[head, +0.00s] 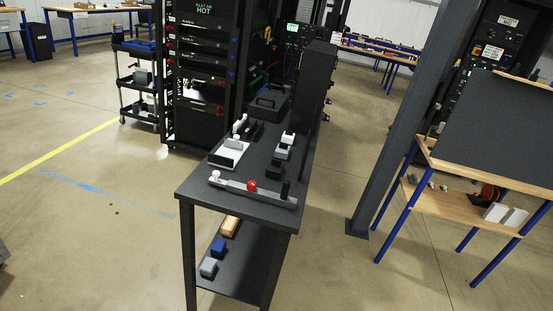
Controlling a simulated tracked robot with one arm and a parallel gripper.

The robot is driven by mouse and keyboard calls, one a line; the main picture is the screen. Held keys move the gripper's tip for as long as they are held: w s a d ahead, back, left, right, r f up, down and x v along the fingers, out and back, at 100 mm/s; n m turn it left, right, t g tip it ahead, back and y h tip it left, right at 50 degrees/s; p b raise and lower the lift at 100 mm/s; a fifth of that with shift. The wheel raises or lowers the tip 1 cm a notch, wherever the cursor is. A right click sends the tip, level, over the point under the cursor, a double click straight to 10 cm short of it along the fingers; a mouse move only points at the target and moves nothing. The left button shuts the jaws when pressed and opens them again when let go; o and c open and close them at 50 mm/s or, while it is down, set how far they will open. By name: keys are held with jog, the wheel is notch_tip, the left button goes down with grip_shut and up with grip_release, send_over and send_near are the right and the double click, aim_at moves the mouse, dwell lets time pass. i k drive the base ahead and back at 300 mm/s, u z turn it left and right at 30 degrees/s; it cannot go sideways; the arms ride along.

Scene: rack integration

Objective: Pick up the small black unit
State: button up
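A dark bench (195,185) stands in the middle of the head view. Several black items are on its top, and I cannot tell which one is the small black unit. A small black block (275,169) sits on the right side, just in front of small white and grey pieces (284,147). A black upright post (285,189) stands at the right end of a grey bar (235,187) with a red knob (252,185). Low black pieces (254,131) lie farther back beside a white-topped block (229,153). My gripper is not in view.
A tall black panel (316,80) rises at the bench's back right. A black tray (268,102) is near it. Behind stands a server rack (203,80), with a black cart (137,80) to its left. A grey pillar (395,120) stands right. Floor left of the bench is clear.

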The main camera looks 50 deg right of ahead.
aim_at(275, 168)
jog(key=z, duration=0.3)
jog(key=i, duration=1.6)
jog(key=z, duration=0.5)
jog(key=i, duration=1.1)
jog(key=z, duration=0.2)
